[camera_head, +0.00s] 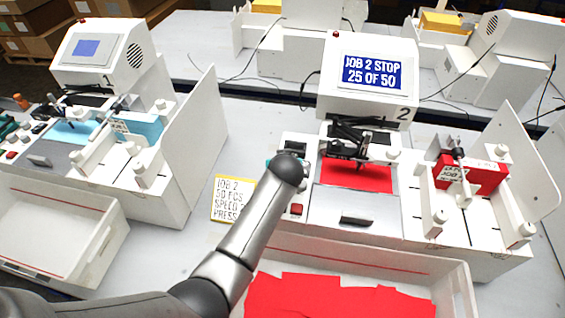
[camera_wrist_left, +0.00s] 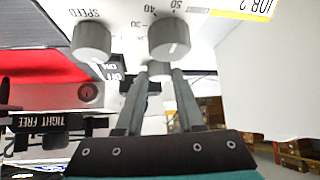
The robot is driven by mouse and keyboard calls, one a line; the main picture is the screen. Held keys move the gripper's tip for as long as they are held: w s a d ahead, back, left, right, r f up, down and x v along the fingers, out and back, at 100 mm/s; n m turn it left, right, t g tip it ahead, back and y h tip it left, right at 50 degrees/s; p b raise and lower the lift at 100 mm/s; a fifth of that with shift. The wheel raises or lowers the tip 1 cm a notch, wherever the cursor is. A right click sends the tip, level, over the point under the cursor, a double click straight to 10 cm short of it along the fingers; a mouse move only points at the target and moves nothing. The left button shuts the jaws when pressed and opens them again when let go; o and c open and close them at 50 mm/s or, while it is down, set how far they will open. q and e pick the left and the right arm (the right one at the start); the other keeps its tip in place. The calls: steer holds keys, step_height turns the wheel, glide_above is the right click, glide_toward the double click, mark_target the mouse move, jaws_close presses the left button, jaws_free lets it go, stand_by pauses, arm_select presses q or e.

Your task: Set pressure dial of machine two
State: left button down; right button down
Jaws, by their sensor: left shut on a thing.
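Machine two (camera_head: 357,105) has a blue screen (camera_head: 372,71) reading "JOB 2 STOP 25 OF 50". My left arm reaches over its left control panel and hides most of the dials and my left gripper in the head view. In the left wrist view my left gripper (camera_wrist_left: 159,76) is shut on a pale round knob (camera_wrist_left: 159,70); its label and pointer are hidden. Just beyond are a grey dial (camera_wrist_left: 169,37) with a scale showing 30, 40 and 50, and another dial (camera_wrist_left: 92,39) beside the word SPEED. My right gripper is not in view.
A yellow-edged note (camera_head: 231,199) beside the panel reads "JOB 2, 50 PCS, SPEED, PRESS"; my arm covers its values. A red button (camera_head: 296,209) is close to my wrist. A white bin (camera_head: 453,278) with red sheets stands in front. Machine one (camera_head: 103,58) stands left.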

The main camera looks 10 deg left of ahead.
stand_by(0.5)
arm_select(q)
steer(key=c, duration=0.5)
jaws_free()
